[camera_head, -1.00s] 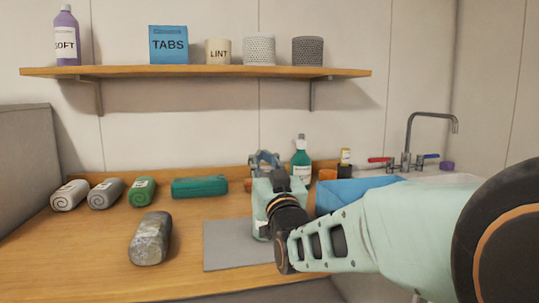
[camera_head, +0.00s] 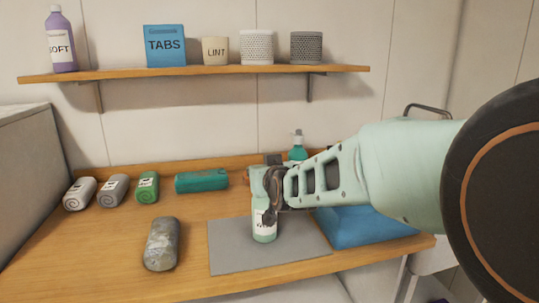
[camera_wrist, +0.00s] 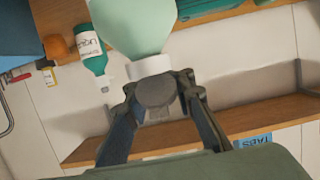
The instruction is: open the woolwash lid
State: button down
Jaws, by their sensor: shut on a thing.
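A pale green bottle (camera_head: 264,232) stands upright on a grey mat (camera_head: 235,262); its label is mostly hidden and I cannot read it. In the wrist view the bottle (camera_wrist: 133,25) has a white collar (camera_wrist: 150,65) and a grey lid (camera_wrist: 156,95). My gripper (camera_wrist: 160,88) is shut on the lid, one finger on each side. In the head view my gripper (camera_head: 268,178) is at the top of the bottle and hides the lid. I cannot tell whether the lid is loose from the collar.
A teal bottle (camera_head: 298,152) stands close behind. A blue bin (camera_head: 365,228) is to the right. A shelf (camera_head: 200,74) runs above.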

jog(key=shift+f+g+h+p, duration=0.55)
jog(key=shift+g+p, duration=1.4)
jog(key=shift+p, duration=2.3)
jog(key=shift+f+g+h+p, duration=0.6)
jog(key=shift+g+p, duration=1.4)
jog(key=shift+p, duration=2.25)
jog(key=shift+f+g+h+p, duration=0.55)
jog(key=shift+g+p, duration=1.4)
jog(key=shift+p, duration=2.3)
jog(key=c, duration=1.6)
grip_release()
jog(key=shift+r, duration=0.1)
jog(key=r, duration=0.4)
jog(key=s+r, duration=0.1)
jog(key=r, duration=0.3)
jog(key=s+r, duration=0.1)
jog(key=r, duration=0.3)
jog(key=shift+d, duration=0.3)
